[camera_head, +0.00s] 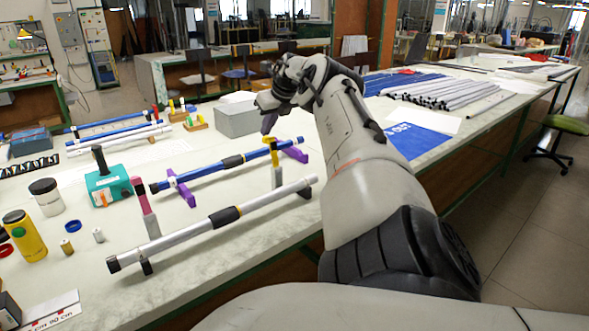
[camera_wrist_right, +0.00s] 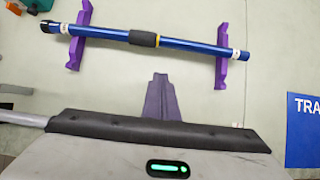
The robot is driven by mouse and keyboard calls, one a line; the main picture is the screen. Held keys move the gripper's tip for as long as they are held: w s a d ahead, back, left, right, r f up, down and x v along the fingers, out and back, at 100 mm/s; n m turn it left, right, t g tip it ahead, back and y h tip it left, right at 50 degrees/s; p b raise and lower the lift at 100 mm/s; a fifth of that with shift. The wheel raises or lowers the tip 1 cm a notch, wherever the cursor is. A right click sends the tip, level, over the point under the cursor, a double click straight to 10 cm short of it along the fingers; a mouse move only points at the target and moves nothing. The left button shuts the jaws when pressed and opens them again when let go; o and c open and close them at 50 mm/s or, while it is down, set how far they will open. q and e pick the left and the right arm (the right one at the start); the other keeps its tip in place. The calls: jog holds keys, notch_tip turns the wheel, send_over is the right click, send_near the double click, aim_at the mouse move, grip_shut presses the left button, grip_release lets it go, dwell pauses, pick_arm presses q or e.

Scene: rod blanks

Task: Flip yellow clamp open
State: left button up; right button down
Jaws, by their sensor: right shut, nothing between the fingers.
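The yellow clamp (camera_head: 275,158) stands at the right part of the silver rod (camera_head: 190,226), on the far side of it. Its yellow handle points up and has a dark tip. I cannot tell whether it grips the rod. It does not show in the right wrist view. My right gripper (camera_head: 268,123) hangs above and just behind the clamp, apart from it. Its dark purple fingers are together and empty in the right wrist view (camera_wrist_right: 161,80). A pink clamp (camera_head: 143,200) stands upright near the rod's left part. My left gripper is not in view.
A blue rod (camera_head: 205,171) lies on purple holders behind the silver rod; it also shows in the right wrist view (camera_wrist_right: 190,45). A grey box (camera_head: 237,119) stands behind. A teal device (camera_head: 108,186) and jars stand left. A blue sheet (camera_head: 415,141) lies right.

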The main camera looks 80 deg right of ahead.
jog(key=shift+s+a+f, duration=0.15)
jog(key=shift+s+f, duration=0.05)
jog(key=shift+s, duration=0.15)
jog(key=shift+s+f, duration=0.1)
jog(key=shift+f, duration=0.05)
jog(key=shift+s+a, duration=0.1)
jog(key=shift+s, duration=0.1)
jog(key=shift+w+v, duration=0.2)
jog(key=shift+v, duration=1.1)
jog(key=b+v, duration=0.1)
jog(key=v, duration=0.7)
jog(key=shift+w+r, duration=0.3)
